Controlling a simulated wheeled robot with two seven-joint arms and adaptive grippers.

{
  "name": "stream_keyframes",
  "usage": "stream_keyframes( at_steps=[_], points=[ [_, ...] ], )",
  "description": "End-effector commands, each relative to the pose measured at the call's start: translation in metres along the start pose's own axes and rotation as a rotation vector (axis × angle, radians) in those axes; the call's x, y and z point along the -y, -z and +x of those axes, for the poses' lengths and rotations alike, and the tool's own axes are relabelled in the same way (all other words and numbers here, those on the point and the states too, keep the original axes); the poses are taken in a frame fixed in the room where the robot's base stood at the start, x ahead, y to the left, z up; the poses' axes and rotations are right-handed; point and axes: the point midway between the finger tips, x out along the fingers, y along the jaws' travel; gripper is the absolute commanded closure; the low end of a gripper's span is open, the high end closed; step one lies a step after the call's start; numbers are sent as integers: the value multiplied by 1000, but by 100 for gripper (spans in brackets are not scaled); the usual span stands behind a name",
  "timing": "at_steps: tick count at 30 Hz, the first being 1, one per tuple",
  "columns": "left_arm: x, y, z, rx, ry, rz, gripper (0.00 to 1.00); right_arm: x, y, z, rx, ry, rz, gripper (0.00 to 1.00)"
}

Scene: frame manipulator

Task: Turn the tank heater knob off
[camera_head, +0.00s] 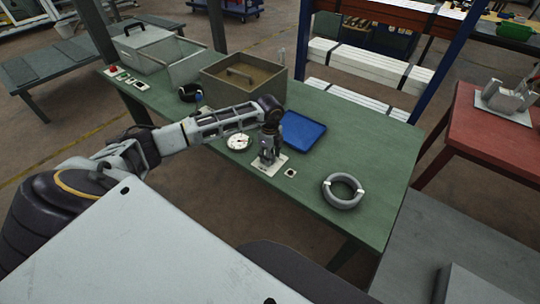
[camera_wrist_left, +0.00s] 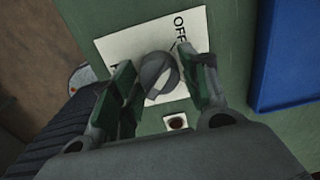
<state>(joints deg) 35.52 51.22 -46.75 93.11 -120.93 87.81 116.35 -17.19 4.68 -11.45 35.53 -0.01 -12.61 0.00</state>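The tank heater knob (camera_wrist_left: 160,74) is a grey round knob on a white plate (camera_wrist_left: 112,47) with the word OFF printed on it. In the head view the white plate (camera_head: 279,168) lies on the green table, and my gripper hides the knob. My left gripper (camera_head: 268,156) points down over the plate. In the left wrist view its two fingers (camera_wrist_left: 158,73) stand apart on either side of the knob. The right finger looks very close to the knob; contact is unclear. My right gripper is not in view.
A round white gauge (camera_head: 238,142) sits left of the plate, and a blue tray (camera_head: 304,129) lies behind it. A small square plate with a dark centre (camera_head: 290,173) and a grey ring (camera_head: 343,191) lie to the right. A brown box (camera_head: 243,78) stands behind my arm.

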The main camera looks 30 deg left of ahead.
Motion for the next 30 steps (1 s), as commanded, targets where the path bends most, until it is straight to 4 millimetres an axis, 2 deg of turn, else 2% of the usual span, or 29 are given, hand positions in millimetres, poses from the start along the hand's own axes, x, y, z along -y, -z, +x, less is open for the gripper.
stream_keyframes(
  at_steps=[3, 17, 23, 30],
  points=[
    [0, 0, 0, 0, -1, 1, 39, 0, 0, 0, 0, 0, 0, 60],
    [0, 0, -4, 0, -1, 2, 39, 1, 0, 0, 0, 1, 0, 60],
    [0, 0, -21, 0, 0, 2, 39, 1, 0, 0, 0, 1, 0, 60],
    [0, 0, -55, 0, 1, 1, 39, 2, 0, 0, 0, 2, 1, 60]
  ],
)
